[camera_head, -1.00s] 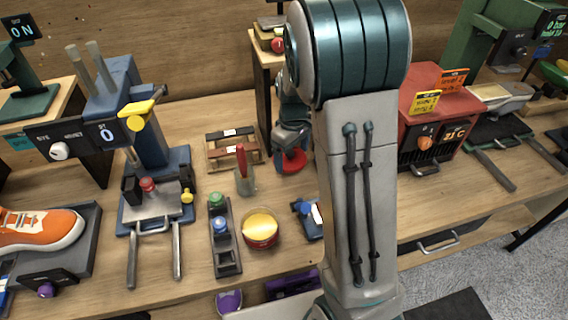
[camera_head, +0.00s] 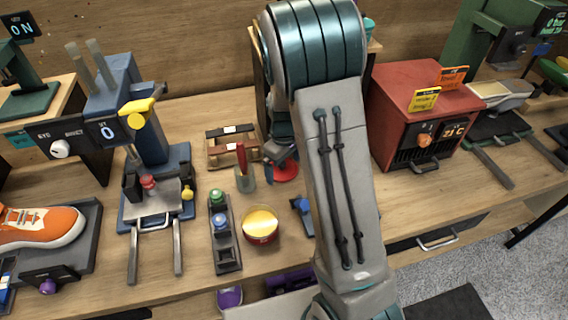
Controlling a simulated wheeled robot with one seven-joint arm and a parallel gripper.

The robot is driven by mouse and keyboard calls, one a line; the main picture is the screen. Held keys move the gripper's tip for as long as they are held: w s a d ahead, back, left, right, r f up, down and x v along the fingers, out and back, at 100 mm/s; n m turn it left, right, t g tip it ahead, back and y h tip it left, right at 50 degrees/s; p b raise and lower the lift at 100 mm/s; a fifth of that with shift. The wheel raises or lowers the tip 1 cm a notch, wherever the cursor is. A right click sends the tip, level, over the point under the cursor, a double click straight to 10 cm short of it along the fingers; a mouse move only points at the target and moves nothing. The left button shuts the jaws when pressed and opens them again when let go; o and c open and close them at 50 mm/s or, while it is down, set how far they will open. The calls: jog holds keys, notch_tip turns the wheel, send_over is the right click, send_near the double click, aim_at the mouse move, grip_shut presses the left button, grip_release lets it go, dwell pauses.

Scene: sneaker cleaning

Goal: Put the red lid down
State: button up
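The red lid (camera_head: 286,172) is a flat round disc, right of the green-grey cup and close above the table or on it; I cannot tell which. My gripper (camera_head: 272,170) is at the lid's left side, with a blue finger against its edge. It appears shut on the lid, but my arm hides the rest of the gripper and the lid's right part. The round red tin (camera_head: 261,233) with a yellow top face stands on the table, in front of the lid.
A cup (camera_head: 245,180) with a red-handled tool stands left of the lid. A small wooden rack (camera_head: 232,146) is behind it. A dark holder (camera_head: 226,250) with green and blue knobs is left of the tin. A small blue tool (camera_head: 303,212) lies right of the tin.

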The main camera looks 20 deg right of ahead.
aim_at(284, 164)
notch_tip(284, 164, up, 12)
jog(key=s+r+m+t, duration=0.1)
jog(key=s+r+m, duration=0.1)
jog(key=s, duration=0.4)
jog(key=s+r+m+t, duration=0.1)
jog(key=s+r+m, duration=0.1)
jog(key=s, duration=0.5)
jog(key=s+r+m, duration=0.2)
jog(key=s, duration=0.5)
jog(key=shift+a+m+t, duration=0.25)
jog(key=shift+m+t, duration=0.05)
jog(key=shift+t, duration=0.1)
jog(key=shift+s, duration=0.35)
